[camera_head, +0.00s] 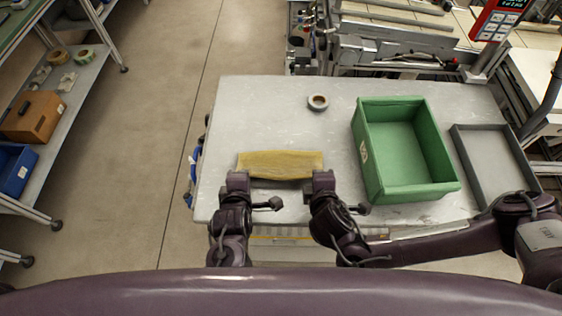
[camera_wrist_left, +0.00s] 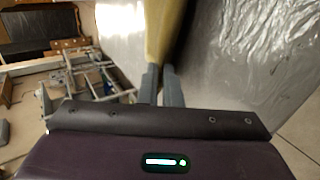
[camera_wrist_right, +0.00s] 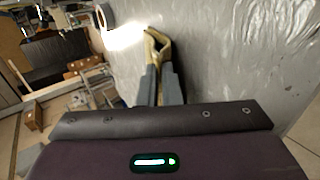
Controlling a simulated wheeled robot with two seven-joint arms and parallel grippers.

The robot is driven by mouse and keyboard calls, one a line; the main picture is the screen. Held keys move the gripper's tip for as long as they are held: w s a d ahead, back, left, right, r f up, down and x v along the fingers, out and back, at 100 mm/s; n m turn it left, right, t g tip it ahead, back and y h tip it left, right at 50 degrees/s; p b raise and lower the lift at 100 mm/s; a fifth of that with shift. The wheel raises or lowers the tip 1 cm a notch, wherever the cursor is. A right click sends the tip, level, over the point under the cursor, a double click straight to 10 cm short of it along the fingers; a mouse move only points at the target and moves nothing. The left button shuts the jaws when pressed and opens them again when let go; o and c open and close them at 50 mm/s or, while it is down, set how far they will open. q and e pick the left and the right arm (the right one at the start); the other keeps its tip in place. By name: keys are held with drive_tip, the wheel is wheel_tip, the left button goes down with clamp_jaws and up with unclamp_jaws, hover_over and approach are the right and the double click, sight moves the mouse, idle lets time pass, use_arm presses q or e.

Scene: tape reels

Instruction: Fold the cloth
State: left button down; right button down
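The yellow cloth (camera_head: 280,164) is a narrow wide strip near the front of the grey table. My left gripper (camera_head: 238,176) is at its near left end, and my right gripper (camera_head: 322,175) is at its near right end. In the left wrist view the cloth (camera_wrist_left: 164,30) runs away from close-set fingers (camera_wrist_left: 160,72), which are shut on its edge. In the right wrist view the cloth (camera_wrist_right: 156,45) shows as a bent, looped edge between the fingertips (camera_wrist_right: 159,72), which are shut on it. The contact is partly hidden by the fingers.
A green crate (camera_head: 455,184), empty, stands right of the cloth, with a grey tray (camera_head: 462,128) beyond it. A tape reel (camera_head: 318,102) lies behind the cloth and shows in the right wrist view (camera_wrist_right: 103,17). The table left of the reel is clear.

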use_arm(q)
drive_tip(key=c, duration=1.3)
unclamp_jaws()
use_arm(e)
drive_tip(key=c, duration=1.3)
unclamp_jaws()
use_arm(q)
drive_tip(key=shift+r, duration=0.15)
use_arm(e)
drive_tip(key=shift+r, duration=0.15)
use_arm(q)
drive_tip(key=s+r, duration=0.2)
drive_tip(key=r, duration=0.1)
drive_tip(key=s+r, duration=0.2)
drive_tip(key=r, duration=0.1)
drive_tip(key=s+r, duration=0.2)
drive_tip(key=r, duration=0.1)
drive_tip(key=shift+d, duration=0.1)
use_arm(e)
drive_tip(key=s+r, duration=0.2)
drive_tip(key=r, duration=0.1)
drive_tip(key=s+r, duration=0.2)
drive_tip(key=r, duration=0.1)
drive_tip(key=s+r, duration=0.2)
drive_tip(key=shift+r, duration=0.4)
use_arm(q)
drive_tip(key=shift+f, duration=0.1)
